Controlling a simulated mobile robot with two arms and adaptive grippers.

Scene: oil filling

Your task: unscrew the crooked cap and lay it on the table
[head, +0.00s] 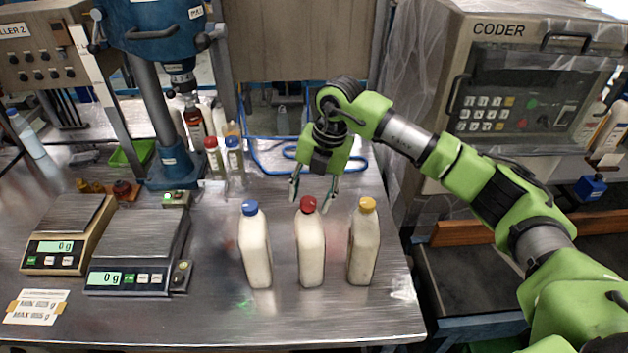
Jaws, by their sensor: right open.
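Three white bottles stand in a row on the metal table (215,322). The left bottle (256,253) has a blue cap (249,207), the middle bottle (311,254) a red cap (308,204), and the right bottle (363,254) a yellow cap (367,204). The red cap looks slightly tilted, but at this size I cannot tell for sure which cap is crooked. My right gripper (312,192) is open and points down at the red cap, its fingers spread to either side just above or around it. Contact cannot be made out. My left gripper is not in view.
Two scales (137,250) (68,232) and a paper label (36,307) lie at the left. A blue press stand (172,165), small bottles (214,157) and blue tubing (270,165) are behind. The table front and right edge beyond the bottles are bare.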

